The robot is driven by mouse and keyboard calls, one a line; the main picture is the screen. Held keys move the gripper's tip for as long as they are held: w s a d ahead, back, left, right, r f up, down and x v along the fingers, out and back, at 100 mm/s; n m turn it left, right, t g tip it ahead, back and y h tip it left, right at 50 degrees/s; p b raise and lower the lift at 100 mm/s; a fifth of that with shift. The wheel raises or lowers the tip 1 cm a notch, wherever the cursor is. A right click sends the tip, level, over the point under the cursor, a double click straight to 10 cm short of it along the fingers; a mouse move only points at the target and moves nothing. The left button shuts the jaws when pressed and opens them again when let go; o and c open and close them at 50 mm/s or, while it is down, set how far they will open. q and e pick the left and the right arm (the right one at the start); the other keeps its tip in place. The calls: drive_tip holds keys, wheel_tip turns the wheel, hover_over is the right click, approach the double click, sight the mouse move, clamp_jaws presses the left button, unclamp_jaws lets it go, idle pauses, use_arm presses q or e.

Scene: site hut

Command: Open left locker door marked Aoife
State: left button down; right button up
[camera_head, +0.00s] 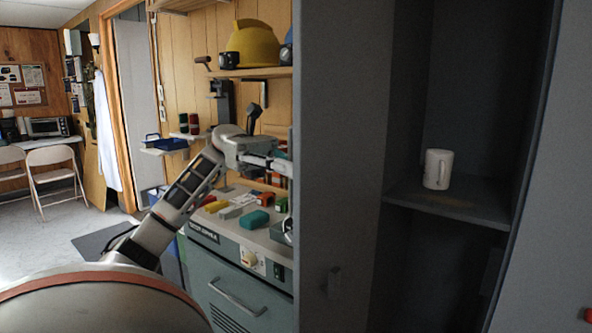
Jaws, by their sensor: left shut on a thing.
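The left locker door (335,150) stands swung open, and I see its dark inner face as a tall panel left of the compartment. Its front face and any name mark on it are turned away from me. My left gripper (280,163) is at the outer side of this door, near the door's free edge. It is shut on the door's handle; the fingertips and the handle are mostly hidden behind the edge. Inside the open locker (465,208), a white mug (438,169) stands upright on a shelf. My right gripper is not in view.
Left of the door is a workbench (262,240) with small coloured items and a drawer unit below. A yellow hard hat (252,45) sits on a shelf above. A folding chair (55,172) stands far left. A grey panel (560,170) borders the locker on the right.

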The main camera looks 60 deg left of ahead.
use_arm(q)
drive_tip(key=c, duration=2.5)
unclamp_jaws()
drive_tip(key=a, duration=0.4)
drive_tip(key=s+a, duration=0.1)
drive_tip(key=a, duration=0.7)
drive_tip(key=shift+s, duration=0.15)
